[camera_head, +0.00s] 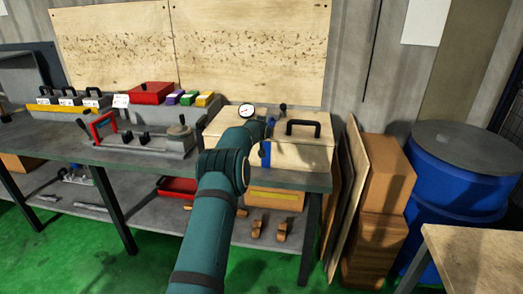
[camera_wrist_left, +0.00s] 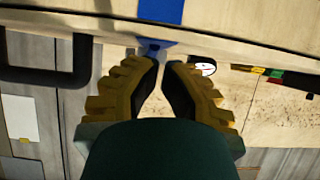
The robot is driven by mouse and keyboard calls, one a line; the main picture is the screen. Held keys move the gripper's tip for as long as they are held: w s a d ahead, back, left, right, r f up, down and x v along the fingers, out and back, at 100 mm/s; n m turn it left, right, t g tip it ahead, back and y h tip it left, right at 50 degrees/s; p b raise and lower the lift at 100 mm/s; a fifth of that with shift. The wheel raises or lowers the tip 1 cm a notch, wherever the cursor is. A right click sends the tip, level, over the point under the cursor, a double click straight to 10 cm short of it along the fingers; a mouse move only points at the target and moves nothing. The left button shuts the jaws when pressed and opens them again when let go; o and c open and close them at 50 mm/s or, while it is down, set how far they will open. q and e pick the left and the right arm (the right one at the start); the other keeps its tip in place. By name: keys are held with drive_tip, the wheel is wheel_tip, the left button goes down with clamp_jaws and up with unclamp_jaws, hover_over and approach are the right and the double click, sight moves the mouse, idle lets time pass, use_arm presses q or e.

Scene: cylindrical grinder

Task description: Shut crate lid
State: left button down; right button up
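The light wooden crate (camera_head: 312,153) stands at the right end of the bench. A black handle (camera_head: 303,124) sits on its lid, and a blue strip (camera_head: 265,155) shows on its front. I cannot tell whether the lid is fully down. My left arm reaches over the crate, and its gripper (camera_head: 268,127) is mostly hidden in the head view. In the left wrist view the yellow fingers of my left gripper (camera_wrist_left: 162,62) are close together with a narrow gap, at a small blue piece (camera_wrist_left: 153,46) by the crate's edge. The black handle (camera_wrist_left: 45,75) is to their left. My right gripper is not in view.
A dial gauge (camera_head: 246,110) stands just behind my arm. Left of it are a grey fixture (camera_head: 140,145) with a red handle and a red bin (camera_head: 151,92). Boards and brown boxes (camera_head: 378,190) stand right of the bench, then a blue barrel (camera_head: 455,185).

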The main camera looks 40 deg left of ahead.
use_arm(q)
drive_tip(key=s+d+f, duration=0.4)
drive_tip(key=s+f, duration=0.1)
drive_tip(key=s, duration=0.2)
drive_tip(key=shift+f+b, duration=0.35)
drive_tip(key=shift+b, duration=0.05)
drive_tip(key=shift+f, duration=0.1)
drive_tip(key=s+d+f+g+h, duration=0.1)
drive_tip(key=s+d+f+h, duration=0.1)
drive_tip(key=s+d+f, duration=0.35)
drive_tip(key=s+d+f+m+g+h, duration=0.1)
drive_tip(key=s+d+f+h, duration=0.1)
drive_tip(key=d+f, duration=0.65)
drive_tip(key=s+d+f+g+h, duration=0.1)
drive_tip(key=s+d+f+h, duration=0.2)
drive_tip(key=d, duration=0.8)
drive_tip(key=s+d+f+m+g+h, duration=0.1)
drive_tip(key=s+d+f+g, duration=0.1)
drive_tip(key=s+d, duration=0.9)
drive_tip(key=s+d+f+m+g+h, duration=0.1)
drive_tip(key=s+d+g, duration=0.3)
drive_tip(key=s+d, duration=0.7)
drive_tip(key=s+f+m, duration=0.1)
drive_tip(key=s, duration=0.3)
drive_tip(key=shift+s+f+h, duration=0.2)
drive_tip(key=shift+h, duration=0.2)
drive_tip(key=shift+a, duration=0.1)
